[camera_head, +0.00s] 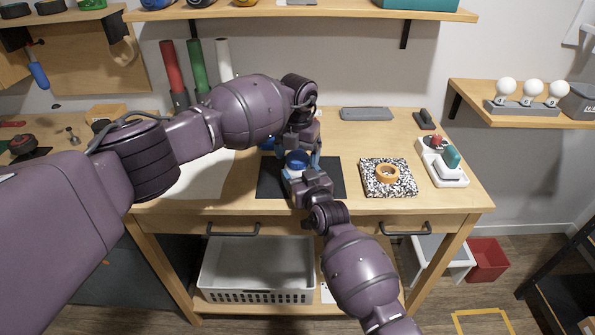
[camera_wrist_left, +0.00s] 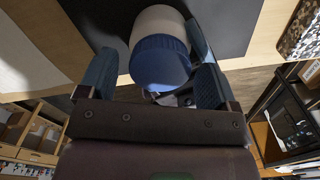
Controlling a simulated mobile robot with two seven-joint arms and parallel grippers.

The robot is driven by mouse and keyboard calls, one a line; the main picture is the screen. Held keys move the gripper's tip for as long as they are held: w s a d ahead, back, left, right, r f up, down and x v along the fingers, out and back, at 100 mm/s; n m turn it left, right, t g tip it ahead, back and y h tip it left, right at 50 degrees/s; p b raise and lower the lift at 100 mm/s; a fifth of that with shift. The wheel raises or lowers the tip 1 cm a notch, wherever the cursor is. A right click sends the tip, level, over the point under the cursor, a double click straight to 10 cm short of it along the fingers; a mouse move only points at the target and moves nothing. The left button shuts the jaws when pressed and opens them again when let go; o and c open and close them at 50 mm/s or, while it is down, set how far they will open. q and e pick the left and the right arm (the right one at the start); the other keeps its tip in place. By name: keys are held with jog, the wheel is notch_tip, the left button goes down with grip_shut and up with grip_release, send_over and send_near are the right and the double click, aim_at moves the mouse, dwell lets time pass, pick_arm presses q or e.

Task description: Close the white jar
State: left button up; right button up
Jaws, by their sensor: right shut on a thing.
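The white jar (camera_wrist_left: 158,18) has a blue lid (camera_wrist_left: 160,62) over its mouth; whether the lid is fully seated I cannot tell. In the head view the blue lid (camera_head: 297,159) shows above the dark mat, with little of the jar visible. My right gripper (camera_head: 301,178) is shut on the white jar from the front. My left gripper (camera_head: 293,150) reaches over from above. In the left wrist view its blue fingers (camera_wrist_left: 152,62) are open on either side of the lid, with a visible gap on the left.
The dark mat (camera_head: 268,186) lies under the jar on the wooden table. To the right are a speckled notebook (camera_head: 372,186) with an orange tape roll (camera_head: 388,173) and a white joystick box (camera_head: 446,172). A grey bar (camera_head: 366,114) lies behind. A shelf (camera_head: 350,14) hangs above.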

pick_arm(q)
jog(key=shift+r, duration=0.15)
notch_tip(320, 180, up, 12)
dwell(0.7)
pick_arm(e)
jog(key=o, duration=1.8)
jog(key=shift+s+d, duration=0.25)
jog(key=shift+s, duration=0.2)
pick_arm(q)
jog(key=shift+s+r+p, duration=0.15)
jog(key=shift+r+p, duration=0.75)
jog(key=shift+r, duration=0.9)
pick_arm(e)
jog(key=v, duration=0.9)
jog(key=shift+s, duration=0.4)
